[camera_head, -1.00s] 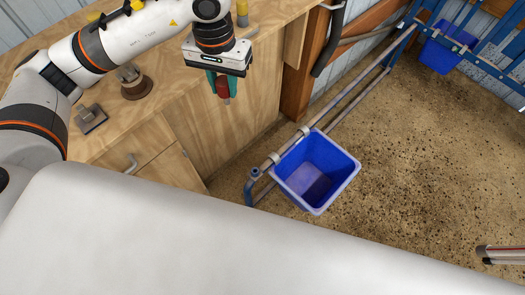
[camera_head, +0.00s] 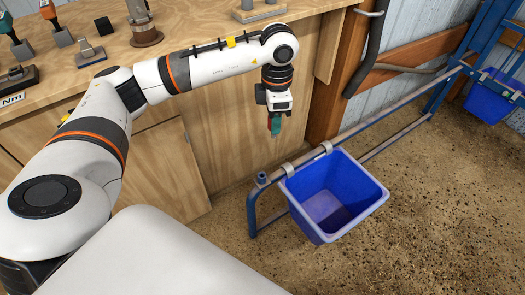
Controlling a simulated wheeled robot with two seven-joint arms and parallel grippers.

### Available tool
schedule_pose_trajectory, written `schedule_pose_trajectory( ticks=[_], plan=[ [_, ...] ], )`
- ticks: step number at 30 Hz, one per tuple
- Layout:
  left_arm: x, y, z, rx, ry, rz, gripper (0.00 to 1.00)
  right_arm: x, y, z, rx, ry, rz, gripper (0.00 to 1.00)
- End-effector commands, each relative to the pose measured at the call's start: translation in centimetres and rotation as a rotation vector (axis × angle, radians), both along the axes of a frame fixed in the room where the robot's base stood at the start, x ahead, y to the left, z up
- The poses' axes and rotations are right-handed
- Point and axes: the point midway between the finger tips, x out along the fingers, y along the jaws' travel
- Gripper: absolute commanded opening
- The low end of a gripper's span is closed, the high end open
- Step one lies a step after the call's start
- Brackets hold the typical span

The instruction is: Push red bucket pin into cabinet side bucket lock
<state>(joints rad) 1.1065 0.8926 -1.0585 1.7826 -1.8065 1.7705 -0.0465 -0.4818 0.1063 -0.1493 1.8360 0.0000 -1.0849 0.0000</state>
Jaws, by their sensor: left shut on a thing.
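My left gripper (camera_head: 275,126) points down in front of the wooden cabinet (camera_head: 225,145), up and left of the near blue bucket (camera_head: 335,198). Its teal fingers are shut on a small red thing, seemingly the red bucket pin (camera_head: 271,119), mostly hidden by the fingers. The near bucket hangs by two grey clips on a metal rail (camera_head: 375,122). A short blue upright socket (camera_head: 261,179) stands at the rail's cabinet-side end, below the gripper; it may be the bucket lock. The gripper is apart from socket and bucket. My right gripper is not in view.
A second blue bucket (camera_head: 493,97) hangs far right on blue bars. Several tools lie on the wooden worktop (camera_head: 190,22). A wooden post (camera_head: 328,98) and dark pipe (camera_head: 367,48) stand behind the rail. The dirt floor (camera_head: 440,190) at right is clear.

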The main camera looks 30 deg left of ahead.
Motion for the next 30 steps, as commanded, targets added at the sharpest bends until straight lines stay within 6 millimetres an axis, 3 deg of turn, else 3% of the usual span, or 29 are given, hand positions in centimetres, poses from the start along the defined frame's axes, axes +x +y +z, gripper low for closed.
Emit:
schedule_pose_trajectory(
  ticks=[1, 3, 6, 10, 17, 30],
  plan=[
    [0.6, 0.9, -4.0, 0.004, -0.001, 0.171, 0.0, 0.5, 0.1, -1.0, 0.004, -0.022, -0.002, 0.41],
    [1.2, 2.0, -6.5, 0.008, -0.003, 0.406, 0.0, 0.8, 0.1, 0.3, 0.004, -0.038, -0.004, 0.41],
    [2.0, 3.4, -9.6, 0.011, -0.007, 0.706, 0.0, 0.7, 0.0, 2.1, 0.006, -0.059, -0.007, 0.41],
    [2.8, 4.8, -12.2, 0.014, -0.012, 1.003, 0.0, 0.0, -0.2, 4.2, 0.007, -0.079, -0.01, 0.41],
    [3.3, 5.9, -13.6, 0.016, -0.015, 1.229, 0.0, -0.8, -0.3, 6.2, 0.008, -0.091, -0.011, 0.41],
    [3.3, 5.9, -13.4, 0.016, -0.014, 1.236, 0.0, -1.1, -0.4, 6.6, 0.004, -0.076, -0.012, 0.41]
  ],
)
